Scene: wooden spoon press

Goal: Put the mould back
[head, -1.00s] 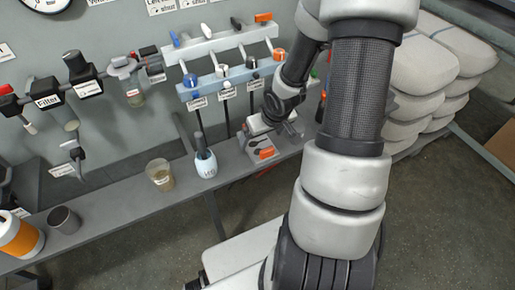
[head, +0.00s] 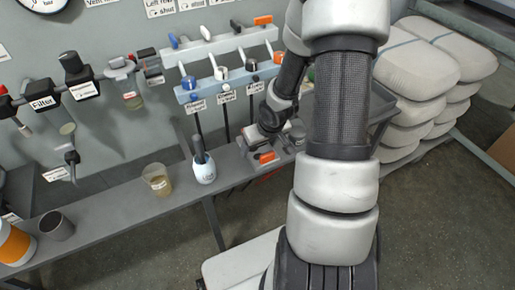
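A small grey block with an orange part (head: 267,158), which looks like the mould, sits on the grey bench (head: 110,212) below the wall rack. My gripper (head: 262,141) is at this block, low over the bench and seemingly touching or just above it. The gripper and my wrist cover most of the block, so its recess barely shows. The fingers are too small and hidden to tell whether they are open or closed on it.
Left of the block stand a light blue jar (head: 204,170) holding dark-handled tools, a glass of brown liquid (head: 156,181), a dark cup (head: 58,225) and an orange-and-white container (head: 14,243). Labelled levers (head: 222,75) hang behind. Stacked pale sacks (head: 412,75) stand at right.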

